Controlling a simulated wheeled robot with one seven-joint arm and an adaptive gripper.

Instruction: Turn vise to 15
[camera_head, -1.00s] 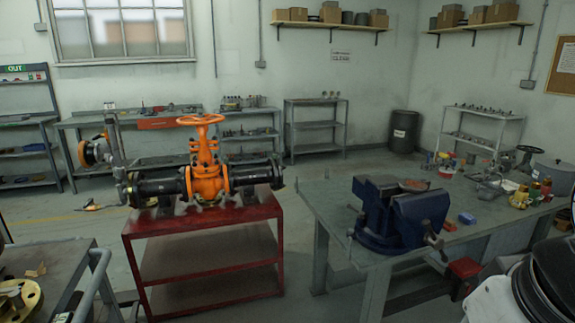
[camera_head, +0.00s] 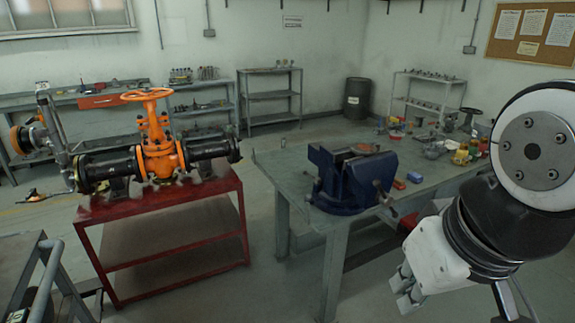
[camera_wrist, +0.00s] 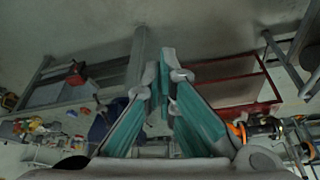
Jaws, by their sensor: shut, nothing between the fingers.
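The blue vise (camera_head: 345,180) stands on the near end of the grey workbench in the head view. Its jaws face up and its screw end with the handle (camera_head: 382,194) points to the right and toward me. My gripper (camera_head: 408,296) is at the lower right, in front of the bench and apart from the vise. Its fingers are shut and empty. In the wrist view my gripper (camera_wrist: 163,75) shows its two green-padded fingers meeting at the tips. The vise (camera_wrist: 103,122) is partly hidden there behind the left finger.
An orange gate valve (camera_head: 160,150) with black pipes sits on a red stand (camera_head: 170,209) to the left. Open floor lies between stand and bench.

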